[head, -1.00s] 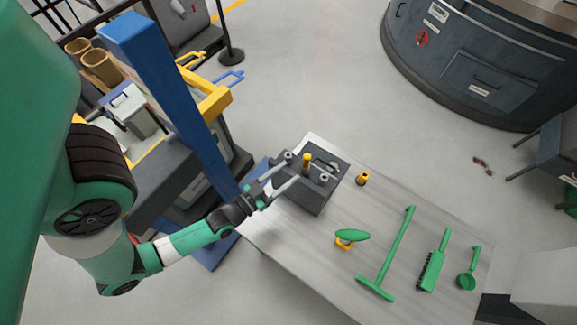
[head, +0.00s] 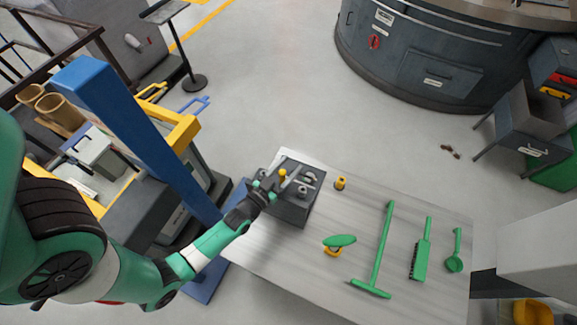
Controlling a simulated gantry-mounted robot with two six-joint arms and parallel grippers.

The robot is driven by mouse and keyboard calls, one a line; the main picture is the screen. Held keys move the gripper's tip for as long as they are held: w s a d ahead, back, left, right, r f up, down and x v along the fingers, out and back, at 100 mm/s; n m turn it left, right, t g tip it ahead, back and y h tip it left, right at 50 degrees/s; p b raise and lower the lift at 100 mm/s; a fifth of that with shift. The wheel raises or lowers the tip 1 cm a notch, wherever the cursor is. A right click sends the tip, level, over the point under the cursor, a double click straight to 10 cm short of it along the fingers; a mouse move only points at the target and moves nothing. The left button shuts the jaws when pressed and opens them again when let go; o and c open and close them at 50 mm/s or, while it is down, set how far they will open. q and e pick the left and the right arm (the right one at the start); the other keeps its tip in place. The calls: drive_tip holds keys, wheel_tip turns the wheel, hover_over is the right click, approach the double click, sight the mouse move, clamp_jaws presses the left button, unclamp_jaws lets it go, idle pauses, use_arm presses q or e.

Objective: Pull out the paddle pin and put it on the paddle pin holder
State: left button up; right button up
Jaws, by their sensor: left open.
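A yellow pin (head: 282,174), which looks like the paddle pin, stands upright on the box. My left gripper (head: 281,179) is open over the left part of the box top, its fingers close around or beside the pin; contact cannot be told. The gripper partly hides the pin and the box's left side. A short yellow cylinder (head: 340,184) stands on the table right of the box; I cannot tell whether it is the pin holder. My right gripper is not in view.
On the table (head: 300,261) lie a green oval-headed tool (head: 340,240), a long green scraper (head: 385,245), a green brush (head: 421,252) and a green scoop (head: 455,255). A blue post (head: 130,130) rises left of the table.

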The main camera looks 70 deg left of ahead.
use_arm(q)
clamp_jaws()
drive_tip(key=shift+r+p, duration=0.55)
drive_tip(key=shift+r, duration=0.15)
idle(0.6)
drive_tip(key=shift+r+p, duration=2.45)
drive_tip(key=shift+r, duration=0.25)
wheel_tip(320, 180, up, 4)
drive_tip(key=p, duration=0.3)
drive_tip(key=shift+p, duration=0.3)
drive_tip(key=shift+r, duration=0.15)
